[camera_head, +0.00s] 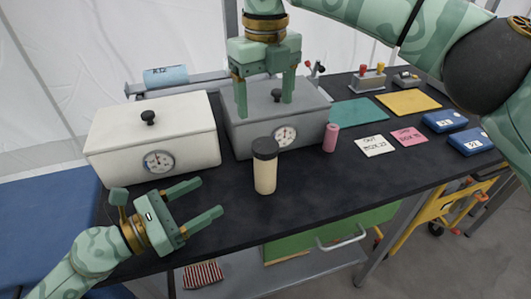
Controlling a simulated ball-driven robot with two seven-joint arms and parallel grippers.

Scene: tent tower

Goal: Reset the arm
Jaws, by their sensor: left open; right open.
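My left gripper (204,206) is at the lower left, over the front edge of the black table (330,188). Its fingers are apart and point right, with nothing between them. My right gripper (265,108) hangs down in front of the grey lidded box (308,113). Its fingers are apart with nothing held, and they hide part of that box. A cream jar with a dark lid (265,172) stands upright on the table below the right gripper and to the right of the left one.
A white lidded box (188,128) with a dial stands at the left. A pink cylinder (331,138), white note (375,146), pink note (408,137), teal mat (357,111), yellow mat (408,102) and blue boxes (470,140) are to the right. The front middle of the table is clear.

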